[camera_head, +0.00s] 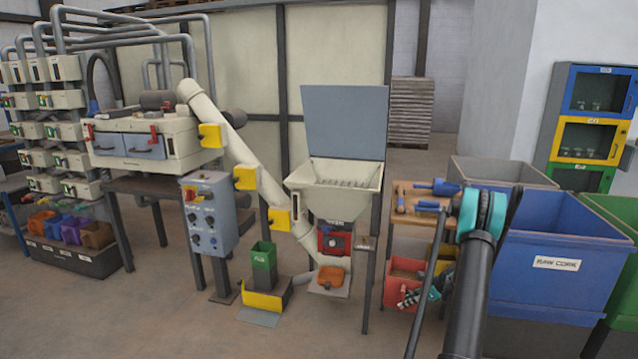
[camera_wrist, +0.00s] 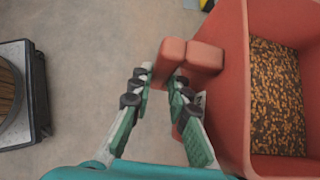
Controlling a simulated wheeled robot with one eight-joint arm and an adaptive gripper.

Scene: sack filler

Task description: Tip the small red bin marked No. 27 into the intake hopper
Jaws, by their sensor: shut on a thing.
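The small red bin (camera_head: 393,291) is low at the wooden rack, and brown granules show in its open top. In the wrist view, the red bin (camera_wrist: 236,100) fills the right side, upright, with granules inside. My gripper (camera_wrist: 166,78) is closed around the bin's red handle (camera_wrist: 170,58), which sticks out from its wall. In the head view, my gripper (camera_head: 418,296) is at the bin's front. A number on the bin cannot be read. The intake hopper (camera_head: 335,200) is cream, with its grey lid (camera_head: 345,122) raised and its mouth open.
The wooden rack (camera_head: 408,188) carries blue-handled tools on top, just above the bin. A large blue bin (camera_head: 553,250) labelled RAW CORK stands to the right. The front floor is clear.

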